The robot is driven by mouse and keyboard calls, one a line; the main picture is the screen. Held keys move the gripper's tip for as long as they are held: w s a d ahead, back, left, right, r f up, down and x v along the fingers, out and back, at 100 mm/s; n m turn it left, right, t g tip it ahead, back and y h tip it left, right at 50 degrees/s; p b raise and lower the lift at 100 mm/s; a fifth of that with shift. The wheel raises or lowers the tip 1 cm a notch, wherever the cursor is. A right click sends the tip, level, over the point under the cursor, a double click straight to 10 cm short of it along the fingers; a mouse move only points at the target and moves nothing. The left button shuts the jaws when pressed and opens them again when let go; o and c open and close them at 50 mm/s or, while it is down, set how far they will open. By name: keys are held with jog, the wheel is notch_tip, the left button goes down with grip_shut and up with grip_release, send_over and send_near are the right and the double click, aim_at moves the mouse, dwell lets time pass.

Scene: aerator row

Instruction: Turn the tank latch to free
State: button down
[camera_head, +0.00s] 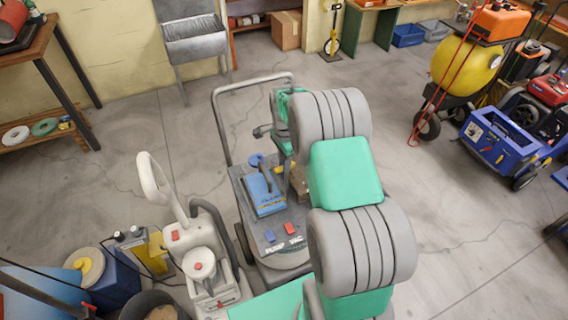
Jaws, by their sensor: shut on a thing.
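A wheeled machine lettered "PUMP VAC" (290,247) stands at the centre, with a grey push handle (217,118) at its far end. A blue unit with a lever (265,193) sits on its deck. My green and grey arm reaches over the machine's right side from the bottom. My gripper (263,131) is at the machine's far end, just inside the push handle, partly hidden by my own arm. It is shut on a small part there, seemingly the tank latch. The latch's shape and angle are too small and covered to tell.
A white and grey machine (198,262) stands close on the left, beside a blue tank (118,280). A metal sink (195,40) and a cardboard box (286,30) are at the back wall. A yellow drum (467,64) and blue cart (500,142) stand right. The floor right of my arm is clear.

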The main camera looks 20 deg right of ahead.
jog(key=n+b, duration=0.2)
jog(key=n, duration=0.2)
jog(key=shift+f, duration=0.1)
jog(key=n+b, duration=0.2)
jog(key=n, duration=0.2)
jog(key=shift+n, duration=0.3)
jog(key=n+b, duration=0.1)
jog(key=n, duration=0.3)
jog(key=shift+n+b, duration=0.55)
jog(key=shift+n, duration=1.65)
jog(key=c, duration=1.4)
grip_release()
jog(key=shift+o, duration=0.2)
notch_tip(320, 180, up, 8)
jog(key=shift+r+b, duration=0.1)
jog(key=shift+b, duration=0.45)
